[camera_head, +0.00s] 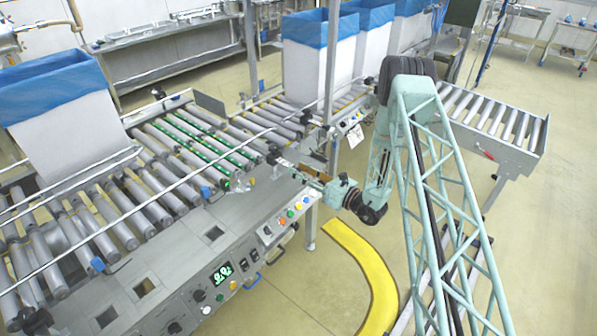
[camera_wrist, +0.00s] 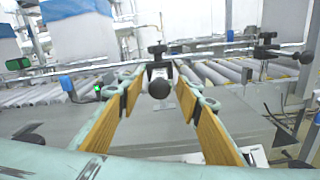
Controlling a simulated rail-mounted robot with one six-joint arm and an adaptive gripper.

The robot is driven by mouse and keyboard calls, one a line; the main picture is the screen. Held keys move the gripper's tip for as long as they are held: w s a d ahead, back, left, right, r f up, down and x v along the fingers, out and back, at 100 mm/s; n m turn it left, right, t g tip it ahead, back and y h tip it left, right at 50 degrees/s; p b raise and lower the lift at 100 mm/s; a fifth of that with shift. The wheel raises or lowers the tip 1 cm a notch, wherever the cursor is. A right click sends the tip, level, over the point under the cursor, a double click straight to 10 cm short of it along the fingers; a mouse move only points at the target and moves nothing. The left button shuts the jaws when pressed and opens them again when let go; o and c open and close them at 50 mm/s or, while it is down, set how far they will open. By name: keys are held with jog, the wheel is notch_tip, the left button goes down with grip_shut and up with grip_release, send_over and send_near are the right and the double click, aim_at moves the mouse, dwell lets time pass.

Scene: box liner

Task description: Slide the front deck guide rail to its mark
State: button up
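The front deck guide rail (camera_wrist: 105,66) is a thin metal rod crossing the wrist view above the rollers. In the head view the rail (camera_head: 128,213) runs diagonally along the near side of the roller deck. A black clamp with a round knob (camera_wrist: 158,88) stands at the rail, in the middle of the wrist view. My gripper (camera_wrist: 160,82) is open, with its wood-coloured finger pads on either side of the knob; I cannot tell whether they touch it. In the head view my gripper (camera_head: 283,163) is at the deck's right end, partly hidden. I cannot make out the mark.
A blue-lined white box (camera_head: 70,130) stands on the rollers at the left. More lined boxes (camera_head: 318,65) stand on the far conveyor. A control panel (camera_head: 222,280) with buttons lines the near edge. Another clamp (camera_wrist: 265,52) is at the right in the wrist view.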

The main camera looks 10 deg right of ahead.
aim_at(293, 166)
jog(key=shift+w+a, duration=0.1)
jog(key=shift+w, duration=0.05)
grip_shut()
jog(key=shift+x, duration=1.55)
grip_release()
